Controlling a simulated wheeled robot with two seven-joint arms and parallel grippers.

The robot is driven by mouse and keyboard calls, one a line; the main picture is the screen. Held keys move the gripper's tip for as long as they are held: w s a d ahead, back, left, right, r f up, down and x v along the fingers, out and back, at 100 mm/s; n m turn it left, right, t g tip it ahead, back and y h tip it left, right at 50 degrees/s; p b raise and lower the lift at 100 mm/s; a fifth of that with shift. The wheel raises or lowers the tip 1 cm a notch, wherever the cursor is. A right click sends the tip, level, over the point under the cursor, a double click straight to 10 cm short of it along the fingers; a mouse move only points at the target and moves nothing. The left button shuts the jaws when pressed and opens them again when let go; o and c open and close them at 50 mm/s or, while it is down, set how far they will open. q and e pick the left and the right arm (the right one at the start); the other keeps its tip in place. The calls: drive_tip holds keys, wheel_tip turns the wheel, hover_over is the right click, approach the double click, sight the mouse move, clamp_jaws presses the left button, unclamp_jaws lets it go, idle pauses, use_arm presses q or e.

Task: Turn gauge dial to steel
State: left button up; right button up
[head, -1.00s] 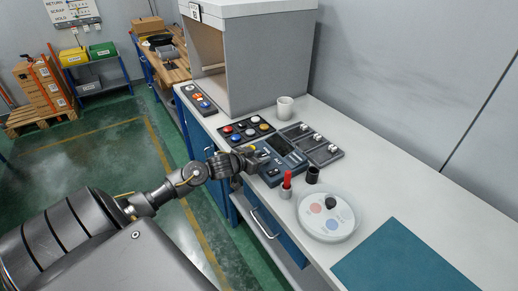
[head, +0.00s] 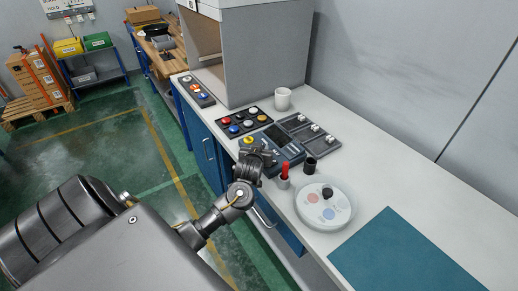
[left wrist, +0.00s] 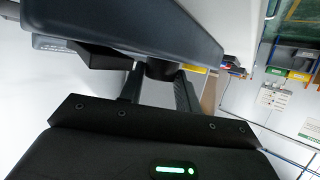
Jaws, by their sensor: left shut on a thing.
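The gauge (head: 287,150) is a dark blue-grey box with a screen, lying on the white bench. My left gripper (head: 268,158) is at its near left end and covers part of it. In the left wrist view the gauge body (left wrist: 130,28) fills the top. The gauge dial (left wrist: 160,70), a dark round knob, sits between the fingers of my left gripper (left wrist: 160,88), which is shut on it. The dial's marks and pointer are hidden, so I cannot tell its setting. My right gripper is not in view.
A tray of coloured knobs (head: 258,113) lies behind the gauge. A dark tray with white pieces (head: 325,146) is beside it. A red-handled tool in a cup (head: 284,182), a dark cup (head: 310,166) and a round white plate (head: 342,213) stand close by. A blue mat (head: 405,258) lies at lower right.

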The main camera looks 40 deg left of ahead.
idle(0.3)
use_arm(q)
drive_tip(key=o, duration=1)
drive_tip(key=v, duration=1)
drive_tip(key=shift+s+d+r+p, duration=0.15)
drive_tip(key=shift+s+d+p, duration=0.15)
drive_tip(key=shift+p, duration=0.1)
drive_tip(key=shift+a, duration=0.1)
